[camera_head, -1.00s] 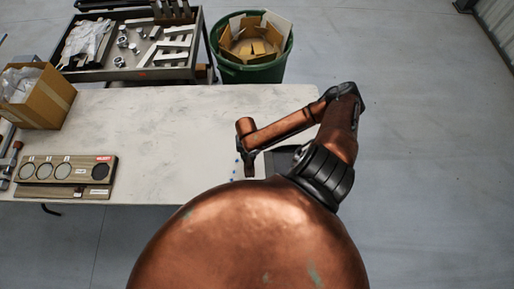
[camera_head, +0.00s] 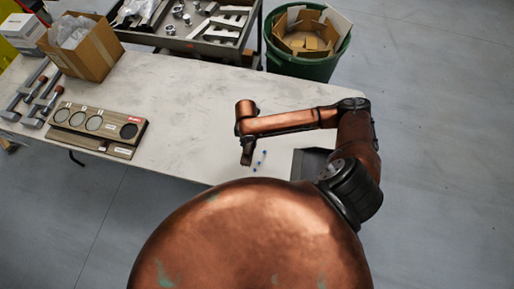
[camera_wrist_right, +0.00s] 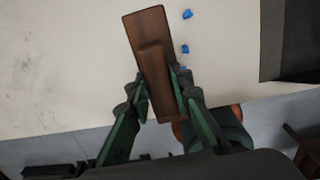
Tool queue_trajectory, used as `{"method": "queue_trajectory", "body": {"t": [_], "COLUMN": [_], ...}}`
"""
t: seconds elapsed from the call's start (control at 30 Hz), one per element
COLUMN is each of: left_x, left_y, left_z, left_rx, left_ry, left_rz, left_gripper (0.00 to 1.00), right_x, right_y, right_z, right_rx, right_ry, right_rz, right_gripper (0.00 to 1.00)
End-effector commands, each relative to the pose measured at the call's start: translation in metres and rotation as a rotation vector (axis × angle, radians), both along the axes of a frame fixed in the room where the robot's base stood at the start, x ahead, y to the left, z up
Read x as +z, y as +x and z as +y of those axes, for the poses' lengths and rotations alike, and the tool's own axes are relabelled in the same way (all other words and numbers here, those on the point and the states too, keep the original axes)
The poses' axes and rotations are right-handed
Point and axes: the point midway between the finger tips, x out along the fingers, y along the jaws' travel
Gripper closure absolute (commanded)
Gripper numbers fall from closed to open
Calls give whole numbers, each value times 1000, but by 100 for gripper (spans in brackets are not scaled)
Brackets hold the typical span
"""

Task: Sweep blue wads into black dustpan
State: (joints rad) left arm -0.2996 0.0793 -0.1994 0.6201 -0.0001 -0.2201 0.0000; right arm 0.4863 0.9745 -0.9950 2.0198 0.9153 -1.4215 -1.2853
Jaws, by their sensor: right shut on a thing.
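Several small blue wads (camera_head: 263,153) lie on the pale table, just right of the brush under my right gripper. In the right wrist view blue wads (camera_wrist_right: 186,48) lie in a line close to the right side of the brush. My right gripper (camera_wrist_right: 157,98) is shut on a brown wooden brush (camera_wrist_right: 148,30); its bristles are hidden. In the head view the right gripper (camera_head: 246,140) points down at the table. The black dustpan (camera_head: 308,163) lies right of the wads, partly hidden by my arm; its edge shows in the right wrist view (camera_wrist_right: 272,40). My left gripper is not seen.
On the table (camera_head: 180,90) stand a wooden gauge board (camera_head: 100,126), metal clamps (camera_head: 35,100) and a cardboard box (camera_head: 88,50) at left. A green bin (camera_head: 305,65) stands behind. The table's middle is clear.

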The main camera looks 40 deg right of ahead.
Motion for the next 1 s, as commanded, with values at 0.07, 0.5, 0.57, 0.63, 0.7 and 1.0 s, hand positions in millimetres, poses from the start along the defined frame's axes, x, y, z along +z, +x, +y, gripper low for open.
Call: {"method": "queue_trajectory", "body": {"t": [0.07, 0.5, 0.57, 0.63, 0.7, 1.0], "left_x": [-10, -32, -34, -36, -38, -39], "left_y": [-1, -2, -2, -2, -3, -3], "left_z": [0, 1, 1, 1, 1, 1], "left_rx": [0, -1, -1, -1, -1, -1], "left_ry": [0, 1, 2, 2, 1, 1], "left_rz": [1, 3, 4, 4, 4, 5], "left_gripper": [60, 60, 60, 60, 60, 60], "right_x": [-3, -58, -64, -69, -73, -78], "right_y": [9, 8, 9, 9, 9, 9], "right_z": [9, 9, 9, 9, 8, 8], "right_rx": [1, 0, 0, 0, -1, 0], "right_ry": [3, 1, 1, 1, 1, 1], "right_rz": [-2, 2, 0, 0, 0, 0], "right_gripper": [100, 100, 100, 100, 100, 100]}}
